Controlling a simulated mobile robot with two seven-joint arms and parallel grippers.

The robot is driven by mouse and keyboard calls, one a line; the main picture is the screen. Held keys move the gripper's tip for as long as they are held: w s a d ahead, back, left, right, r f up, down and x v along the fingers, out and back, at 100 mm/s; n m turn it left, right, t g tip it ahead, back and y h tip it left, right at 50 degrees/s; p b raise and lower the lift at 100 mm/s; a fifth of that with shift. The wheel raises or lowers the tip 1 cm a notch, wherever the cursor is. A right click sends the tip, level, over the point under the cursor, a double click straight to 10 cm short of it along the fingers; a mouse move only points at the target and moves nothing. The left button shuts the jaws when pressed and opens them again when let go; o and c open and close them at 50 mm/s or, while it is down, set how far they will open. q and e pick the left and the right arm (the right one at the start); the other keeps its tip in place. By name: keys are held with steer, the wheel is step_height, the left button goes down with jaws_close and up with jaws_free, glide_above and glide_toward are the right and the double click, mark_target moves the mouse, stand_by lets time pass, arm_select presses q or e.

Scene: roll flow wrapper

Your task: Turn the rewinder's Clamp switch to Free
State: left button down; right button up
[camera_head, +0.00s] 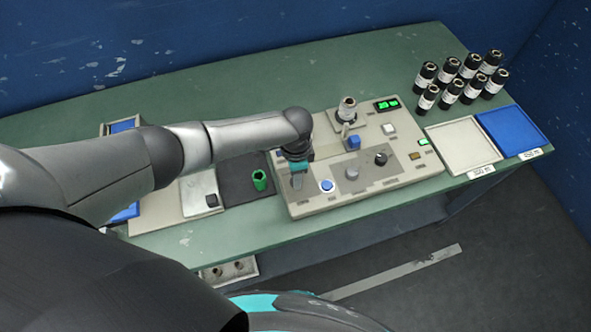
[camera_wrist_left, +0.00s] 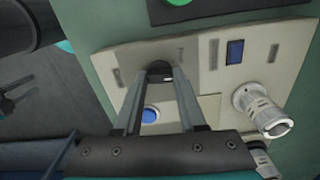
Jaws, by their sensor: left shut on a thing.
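The rewinder (camera_head: 400,176) is a beige machine on the green table, with knobs and buttons on its top panel. My left gripper (camera_head: 297,184) reaches down to the panel's left front part, left of a round blue button (camera_head: 327,186). In the left wrist view the gripper (camera_wrist_left: 160,76) is shut on a black knob (camera_wrist_left: 159,67) with a pale mark on it. The fingers hide part of this knob, and its label is too small to read. In the head view the gripper covers the knob.
A grey knob (camera_head: 352,174) and a black knob (camera_head: 381,158) sit further right on the panel. A spindle (camera_head: 347,110) stands behind them. A green cylinder (camera_head: 260,180) stands on a dark mat to the left. Several black rolls stand at the back right, behind a white tray (camera_head: 462,146).

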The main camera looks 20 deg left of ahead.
arm_select(q)
steer(key=n+p, duration=0.2)
steer(key=n, duration=0.1)
steer(key=shift+r+n, duration=0.1)
steer(key=shift+n, duration=0.2)
steer(key=shift+n+p, duration=0.6)
steer(key=shift+n, duration=1.1)
steer(key=shift+c, duration=2.4)
jaws_free()
steer(key=shift+r, duration=0.25)
step_height(320, 180, up, 15)
steer(key=p, duration=0.4)
steer(key=shift+f, duration=0.2)
